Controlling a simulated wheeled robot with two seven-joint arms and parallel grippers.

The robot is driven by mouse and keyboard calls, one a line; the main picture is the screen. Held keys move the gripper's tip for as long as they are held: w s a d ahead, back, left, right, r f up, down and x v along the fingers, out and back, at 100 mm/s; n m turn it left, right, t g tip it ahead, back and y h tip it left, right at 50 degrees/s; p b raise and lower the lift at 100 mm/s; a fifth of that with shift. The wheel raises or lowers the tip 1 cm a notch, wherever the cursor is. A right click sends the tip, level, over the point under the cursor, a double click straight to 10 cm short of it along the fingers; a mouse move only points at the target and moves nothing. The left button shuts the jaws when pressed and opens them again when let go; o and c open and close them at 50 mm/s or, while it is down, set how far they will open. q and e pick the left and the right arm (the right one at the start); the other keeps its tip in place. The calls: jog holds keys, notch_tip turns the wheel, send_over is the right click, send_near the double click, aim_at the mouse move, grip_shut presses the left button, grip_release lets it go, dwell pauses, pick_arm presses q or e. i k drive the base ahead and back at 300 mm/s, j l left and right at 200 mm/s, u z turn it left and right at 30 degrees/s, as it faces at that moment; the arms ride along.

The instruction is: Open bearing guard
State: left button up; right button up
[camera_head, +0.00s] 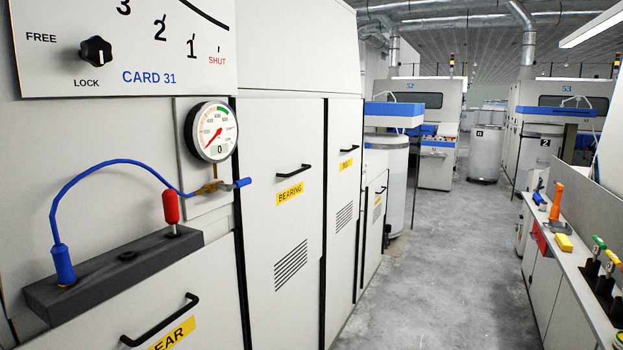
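The bearing guard (283,230) is a tall pale door panel with a yellow BEARING label (290,194), in the middle left of the head view. It has a short black bar handle (294,171) above the label and a slotted vent (291,265) below it. The panel looks shut, flush with the machine front. Neither of my grippers shows in the head view.
A gauge (213,131), a blue hose (110,166) and a FREE/LOCK knob (96,50) are left of the guard. Another panel labelled BELT (346,164) adjoins it. A bench (575,262) with tools stands right. The grey floor (440,260) between is clear.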

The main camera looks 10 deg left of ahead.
aim_at(280, 142)
jog(key=i+u, duration=0.2)
jog(key=i, duration=0.3)
jog(key=i+l+u, duration=0.25)
jog(key=i, duration=0.25)
jog(key=j, duration=0.1)
